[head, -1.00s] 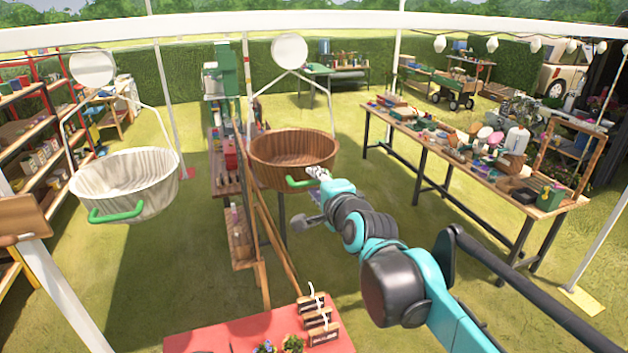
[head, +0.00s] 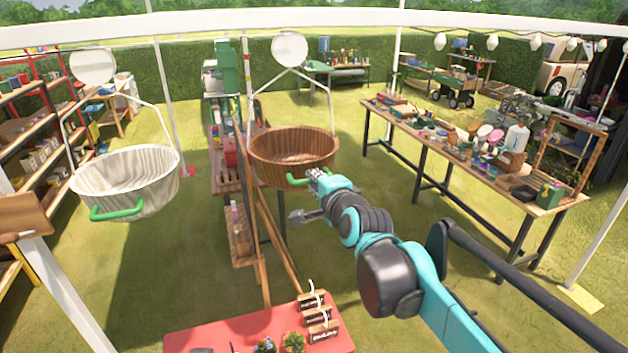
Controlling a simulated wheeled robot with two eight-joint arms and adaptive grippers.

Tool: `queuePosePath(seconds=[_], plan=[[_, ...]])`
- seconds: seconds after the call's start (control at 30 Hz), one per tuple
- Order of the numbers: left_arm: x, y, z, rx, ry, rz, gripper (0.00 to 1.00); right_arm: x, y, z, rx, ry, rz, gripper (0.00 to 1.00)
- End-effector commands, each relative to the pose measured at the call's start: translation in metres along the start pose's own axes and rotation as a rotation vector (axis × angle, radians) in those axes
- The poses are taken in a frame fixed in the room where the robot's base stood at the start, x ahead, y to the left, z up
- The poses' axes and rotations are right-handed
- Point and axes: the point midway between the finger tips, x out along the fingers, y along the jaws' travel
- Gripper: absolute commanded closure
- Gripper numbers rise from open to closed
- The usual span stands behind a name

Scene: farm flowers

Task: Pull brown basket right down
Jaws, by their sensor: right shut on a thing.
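The brown basket (head: 292,146) hangs from white cords below a round white disc, right of the picture's middle line of posts. It has a green handle (head: 293,182) on its near lower side. My right gripper (head: 318,175) is at the right end of this handle and is shut on it. The fingertips are small and partly blend with the handle. The basket looks roughly level and its inside looks empty. My left gripper is not in view.
A white basket (head: 125,180) with a green handle hangs at the left. A red table (head: 235,335) with pots and small signs stands in front. A long wooden table (head: 475,150) full of goods stands at the right. Open grass lies between.

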Motion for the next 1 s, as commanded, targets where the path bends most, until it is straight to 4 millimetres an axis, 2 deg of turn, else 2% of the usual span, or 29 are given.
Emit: queuePosePath(seconds=[0.17, 0.37, 1.0], plan=[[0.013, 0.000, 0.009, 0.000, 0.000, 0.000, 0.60, 0.005, 0.024, 0.000, 0.000, -0.001, 0.003, 1.00], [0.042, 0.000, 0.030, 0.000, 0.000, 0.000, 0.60, 0.016, 0.077, 0.001, 0.000, -0.002, 0.004, 1.00], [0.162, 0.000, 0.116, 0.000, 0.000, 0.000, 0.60, 0.064, 0.304, 0.002, 0.000, -0.002, 0.004, 1.00]])
